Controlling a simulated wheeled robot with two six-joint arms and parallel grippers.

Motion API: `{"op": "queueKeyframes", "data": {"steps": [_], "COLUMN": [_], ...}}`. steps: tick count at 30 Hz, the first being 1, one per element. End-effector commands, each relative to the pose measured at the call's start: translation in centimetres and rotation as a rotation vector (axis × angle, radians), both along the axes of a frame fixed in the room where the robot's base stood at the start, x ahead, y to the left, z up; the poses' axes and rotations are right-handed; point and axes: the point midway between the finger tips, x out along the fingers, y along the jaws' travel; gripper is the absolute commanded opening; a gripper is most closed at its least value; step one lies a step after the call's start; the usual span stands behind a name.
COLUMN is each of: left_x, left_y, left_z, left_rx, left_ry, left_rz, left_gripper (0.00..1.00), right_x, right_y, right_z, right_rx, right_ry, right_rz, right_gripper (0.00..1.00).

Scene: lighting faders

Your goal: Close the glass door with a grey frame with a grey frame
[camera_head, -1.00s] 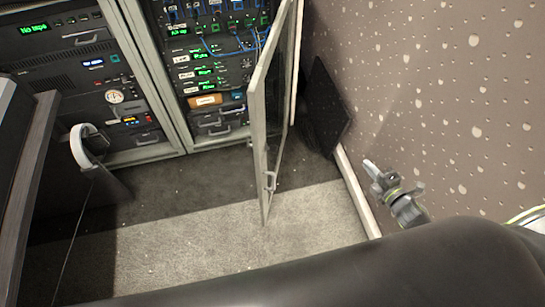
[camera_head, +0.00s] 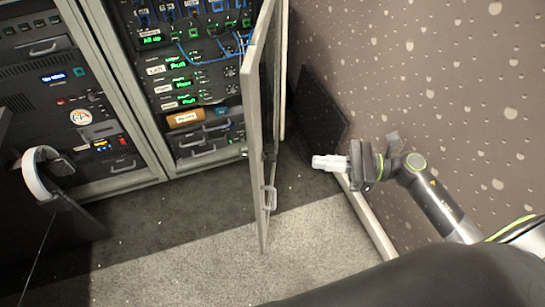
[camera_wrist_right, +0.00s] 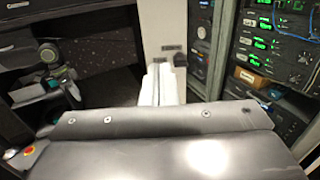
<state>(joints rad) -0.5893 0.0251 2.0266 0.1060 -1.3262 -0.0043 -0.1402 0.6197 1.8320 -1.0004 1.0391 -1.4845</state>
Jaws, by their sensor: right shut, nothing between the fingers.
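The glass door with a grey frame (camera_head: 251,150) stands open, swung out from the rack cabinet and seen nearly edge-on in the head view. Its handle (camera_head: 270,198) is on the lower part of the free edge. My right gripper (camera_head: 330,163) is to the right of the door, shut and empty, with its pale fingertips pointing left toward it. In the picture a gap shows between the fingertips and the door. The shut fingers (camera_wrist_right: 160,85) also show in the right wrist view. My left gripper is not in view.
The rack (camera_head: 200,105) behind the door holds lit units and blue cables. A dark panel (camera_head: 318,115) leans by the speckled wall (camera_head: 420,70) right of the door. Headphones (camera_head: 38,175) are at the left. The carpet (camera_head: 190,255) before the rack looks clear.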

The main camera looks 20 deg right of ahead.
Motion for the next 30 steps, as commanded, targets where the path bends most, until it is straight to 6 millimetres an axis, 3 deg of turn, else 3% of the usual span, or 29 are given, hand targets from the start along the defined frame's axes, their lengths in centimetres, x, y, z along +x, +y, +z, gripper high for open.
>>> {"op": "queueKeyframes", "data": {"steps": [18,30], "left_x": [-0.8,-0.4], "left_y": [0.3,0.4], "left_z": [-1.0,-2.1], "left_rx": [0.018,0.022], "left_ry": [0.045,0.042], "left_rz": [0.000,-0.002], "left_gripper": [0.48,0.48], "right_x": [4.1,4.8], "right_y": [9.1,10.7], "right_z": [0.2,0.0], "right_rx": [0.007,0.003], "right_ry": [0.001,0.004], "right_rz": [-0.003,-0.002], "right_gripper": [0.00,0.00]}}
